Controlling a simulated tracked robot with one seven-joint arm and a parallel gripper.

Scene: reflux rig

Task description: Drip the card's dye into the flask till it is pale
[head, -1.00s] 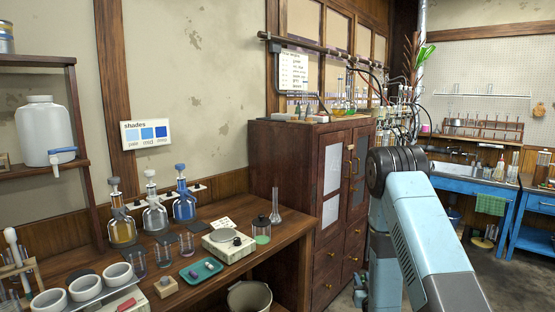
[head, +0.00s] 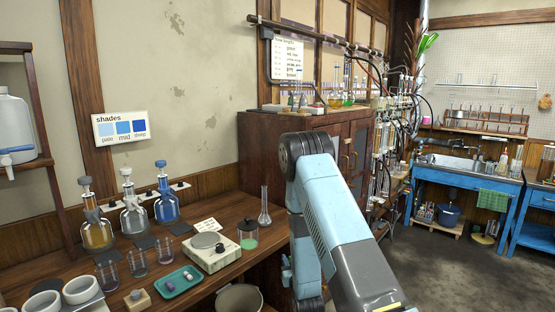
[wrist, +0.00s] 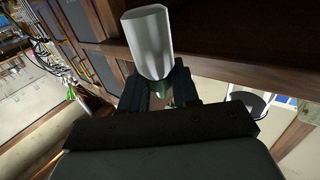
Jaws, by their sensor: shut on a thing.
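The shades chart (head: 122,128) on the wall shows pale, mid and deep blue. On the bench (head: 265,237) stand bottles with yellow (head: 97,233), clear (head: 133,218) and blue (head: 166,207) contents. A small written card (head: 207,226) lies behind a boxy device with a round plate (head: 208,253). A long-necked flask (head: 264,208) looks empty; a dark-topped jar (head: 248,235) holds green liquid. In the wrist view my gripper (wrist: 158,88) is shut on a pale grey cylinder (wrist: 147,42) with a green part at its base; I cannot tell what it is. The head view hides my gripper.
A green tray (head: 176,283) with small pieces and several empty glasses (head: 137,263) are at the bench front. A bin (head: 240,300) stands below its edge. A wooden cabinet (head: 262,160) bears glassware behind. Glass rigging (head: 388,130) stands to the right.

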